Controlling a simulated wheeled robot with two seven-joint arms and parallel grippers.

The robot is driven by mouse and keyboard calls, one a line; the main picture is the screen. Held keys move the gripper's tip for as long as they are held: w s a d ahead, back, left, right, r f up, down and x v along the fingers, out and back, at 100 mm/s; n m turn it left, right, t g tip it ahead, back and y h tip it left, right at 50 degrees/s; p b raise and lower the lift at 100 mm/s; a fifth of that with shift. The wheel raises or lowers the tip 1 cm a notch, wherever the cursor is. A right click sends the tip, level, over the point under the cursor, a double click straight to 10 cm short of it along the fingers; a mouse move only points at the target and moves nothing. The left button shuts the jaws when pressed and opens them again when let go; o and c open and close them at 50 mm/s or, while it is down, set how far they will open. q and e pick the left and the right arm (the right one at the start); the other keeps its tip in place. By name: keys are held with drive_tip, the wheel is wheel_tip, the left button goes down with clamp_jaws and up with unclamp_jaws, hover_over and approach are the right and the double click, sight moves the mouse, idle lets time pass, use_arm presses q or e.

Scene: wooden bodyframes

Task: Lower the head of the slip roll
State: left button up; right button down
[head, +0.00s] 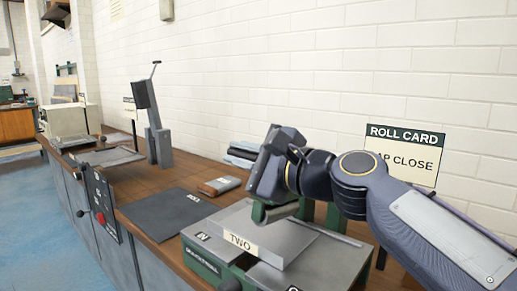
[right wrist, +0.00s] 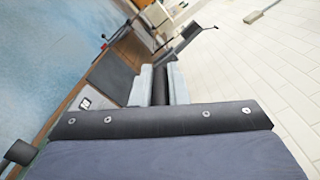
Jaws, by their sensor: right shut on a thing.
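The slip roll (head: 205,262) is a green and grey machine at the front of the bench. A grey plate labelled TWO (head: 240,243) lies across its top. The gripper and arm hide much of the head and the rolls. My left gripper is out of view.
A ROLL CARD sign (head: 405,150) stands behind my right arm. A tall lever machine (head: 157,125) stands further left. The blue floor (head: 45,225) is clear.

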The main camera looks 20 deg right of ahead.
use_arm(q)
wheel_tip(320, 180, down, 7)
drive_tip(key=b, duration=0.5)
drive_tip(key=shift+b, duration=0.3)
use_arm(e)
wheel_tip(320, 180, down, 8)
drive_tip(key=a+n, duration=0.2)
drive_tip(key=shift+s+a+f+n, duration=0.2)
drive_tip(key=shift+s+n, duration=0.1)
drive_tip(key=shift+s, duration=0.15)
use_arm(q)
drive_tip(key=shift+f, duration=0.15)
use_arm(e)
drive_tip(key=c, duration=1.4)
unclamp_jaws()
drive_tip(key=shift+s, duration=0.1)
drive_tip(key=shift+c, duration=0.2)
drive_tip(key=shift+r, duration=0.15)
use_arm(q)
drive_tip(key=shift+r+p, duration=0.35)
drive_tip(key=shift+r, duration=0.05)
use_arm(e)
drive_tip(key=v, duration=0.8)
drive_tip(key=shift+d, duration=0.1)
